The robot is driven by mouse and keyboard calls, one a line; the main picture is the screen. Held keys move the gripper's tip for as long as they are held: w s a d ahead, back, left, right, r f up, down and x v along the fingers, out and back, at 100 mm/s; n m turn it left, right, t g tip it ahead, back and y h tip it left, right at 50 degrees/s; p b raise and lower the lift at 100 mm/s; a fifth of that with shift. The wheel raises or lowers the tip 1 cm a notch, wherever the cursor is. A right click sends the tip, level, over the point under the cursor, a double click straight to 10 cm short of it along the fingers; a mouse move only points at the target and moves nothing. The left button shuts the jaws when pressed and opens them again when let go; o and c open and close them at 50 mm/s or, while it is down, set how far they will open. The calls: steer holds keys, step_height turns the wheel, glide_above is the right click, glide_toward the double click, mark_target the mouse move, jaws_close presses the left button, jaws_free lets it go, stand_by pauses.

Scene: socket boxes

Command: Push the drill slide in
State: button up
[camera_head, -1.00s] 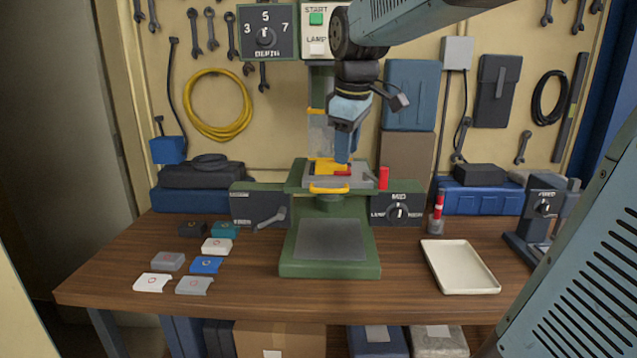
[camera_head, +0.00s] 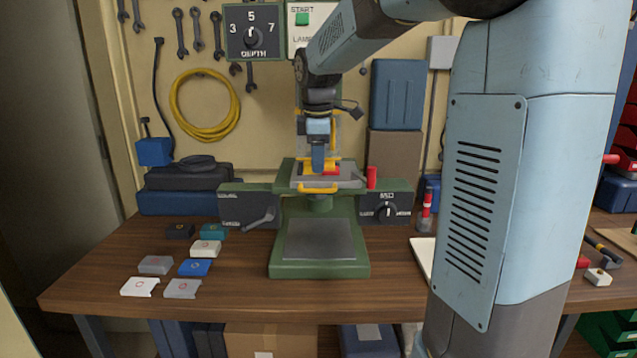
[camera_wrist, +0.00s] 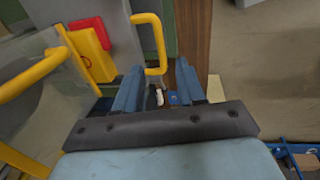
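The drill slide (camera_head: 343,183) is a grey plate with a yellow front handle (camera_head: 317,190), on the green drill stand (camera_head: 320,268). A red block and a yellow part sit on the slide. My gripper (camera_head: 317,166) points down over the slide, just behind the handle in the head view. In the wrist view, my gripper (camera_wrist: 158,84) has its two blue fingers apart with a gap between them. The yellow handle (camera_wrist: 160,45) shows beyond the fingertips, its lower end in line with the gap. I cannot tell whether they touch.
A yellow guard bar (camera_wrist: 35,78) and a clear panel stand to the left in the wrist view. A red knob (camera_head: 372,177) stands at the slide's right. Several small blocks lie on the bench at left. My arm hides part of the bench at right.

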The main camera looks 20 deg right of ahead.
mark_target(318, 190)
steer(key=f, duration=0.4)
steer(key=w+f, duration=0.1)
steer(key=f, duration=0.1)
steer(key=shift+d+f, duration=0.15)
steer(key=shift+f, duration=0.25)
jaws_close()
steer(key=shift+w, duration=0.1)
